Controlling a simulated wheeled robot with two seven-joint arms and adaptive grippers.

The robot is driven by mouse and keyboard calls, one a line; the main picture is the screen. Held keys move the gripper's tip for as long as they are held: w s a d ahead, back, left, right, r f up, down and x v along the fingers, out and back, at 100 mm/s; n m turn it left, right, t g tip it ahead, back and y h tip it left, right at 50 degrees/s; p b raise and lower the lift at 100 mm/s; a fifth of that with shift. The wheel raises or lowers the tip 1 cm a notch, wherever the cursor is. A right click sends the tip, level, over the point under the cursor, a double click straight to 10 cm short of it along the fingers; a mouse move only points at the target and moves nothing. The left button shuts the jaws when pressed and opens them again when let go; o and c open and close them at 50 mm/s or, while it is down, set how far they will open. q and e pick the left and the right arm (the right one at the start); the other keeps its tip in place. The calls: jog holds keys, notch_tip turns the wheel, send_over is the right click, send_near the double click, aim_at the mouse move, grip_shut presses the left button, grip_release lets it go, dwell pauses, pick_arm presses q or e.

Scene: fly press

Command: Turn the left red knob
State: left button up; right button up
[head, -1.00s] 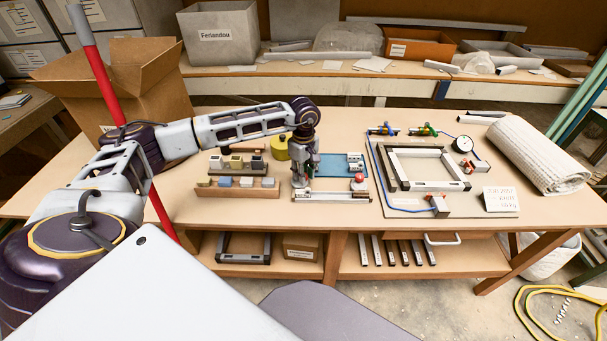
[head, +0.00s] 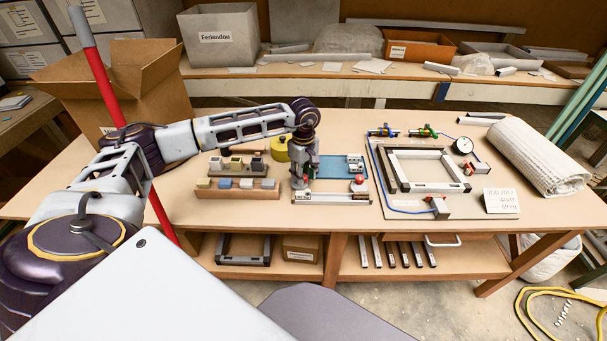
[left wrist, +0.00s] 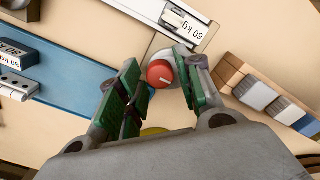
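The left red knob (left wrist: 160,74) is round with a pale mark on its top and shows in the left wrist view. My left gripper (left wrist: 159,63) is open, with one green-padded finger on each side of the knob and a gap visible to either side. In the head view my left gripper (head: 300,178) points down at the left end of the press fixture and hides that knob. Whether the fingertips are level with the knob or above it, I cannot tell. A second red knob (head: 360,179) sits at the fixture's right end. My right gripper is not in view.
A blue plate (head: 330,168) and a pale rail marked "60 kg" (left wrist: 185,22) lie beside the knob. A wooden rack with several blocks (head: 237,193) stands to the left. A frame with a gauge (head: 462,145) stands on the right. The table's front strip is clear.

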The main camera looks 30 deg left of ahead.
pick_arm(q)
notch_tip(320, 180, up, 12)
dwell(0.7)
dwell(0.6)
